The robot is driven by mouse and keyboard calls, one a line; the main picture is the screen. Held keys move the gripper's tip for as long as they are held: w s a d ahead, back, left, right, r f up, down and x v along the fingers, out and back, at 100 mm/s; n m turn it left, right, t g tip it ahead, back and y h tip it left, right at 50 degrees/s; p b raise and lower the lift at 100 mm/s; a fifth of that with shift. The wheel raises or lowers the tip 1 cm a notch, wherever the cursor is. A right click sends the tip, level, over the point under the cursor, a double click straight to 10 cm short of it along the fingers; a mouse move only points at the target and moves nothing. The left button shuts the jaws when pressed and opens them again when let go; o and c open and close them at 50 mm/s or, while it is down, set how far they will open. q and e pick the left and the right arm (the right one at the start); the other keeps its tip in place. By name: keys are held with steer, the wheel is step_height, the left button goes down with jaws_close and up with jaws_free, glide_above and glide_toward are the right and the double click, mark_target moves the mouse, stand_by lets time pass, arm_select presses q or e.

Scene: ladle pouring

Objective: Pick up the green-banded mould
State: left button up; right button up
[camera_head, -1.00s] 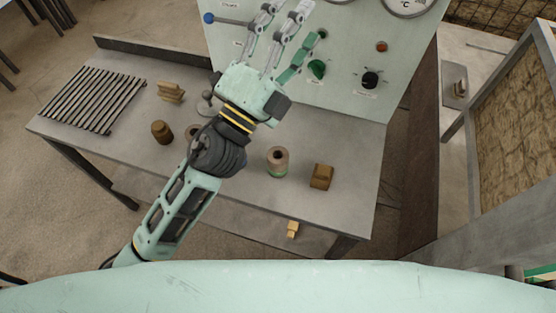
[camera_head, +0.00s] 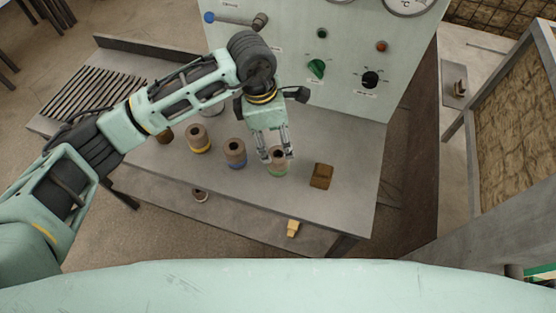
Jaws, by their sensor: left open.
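The green-banded mould (camera_head: 278,171) is a brown cylinder with a hole in its top and a green band low down. It stands upright on the grey table (camera_head: 345,140), right of the middle. My left gripper (camera_head: 276,156) points down at it with the fingers spread open. In this view one fingertip is at each side of the mould's top, partly covering it. I cannot tell whether the fingers are around the mould or just above it. My right gripper is not in view.
A blue-banded mould (camera_head: 235,155) stands close on the left, with a yellow-banded mould (camera_head: 198,140) beyond it. A brown block (camera_head: 321,176) sits close on the right. A control panel (camera_head: 345,50) with knobs rises behind. A slatted rack (camera_head: 85,95) lies at the left.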

mark_target(278, 156)
arm_select(q)
steer(key=f+p, duration=0.1)
steer(key=f, duration=0.1)
steer(key=f+p, duration=0.1)
steer(key=f, duration=0.1)
steer(key=s+f+p, duration=0.1)
steer(key=f, duration=0.2)
steer(key=shift+d, duration=0.4)
steer(key=shift+w+f, duration=0.1)
steer(key=shift+f, duration=0.2)
steer(key=shift+c, duration=0.6)
steer(key=c, duration=1.3)
steer(key=shift+o, duration=0.2)
steer(key=shift+r, duration=0.1)
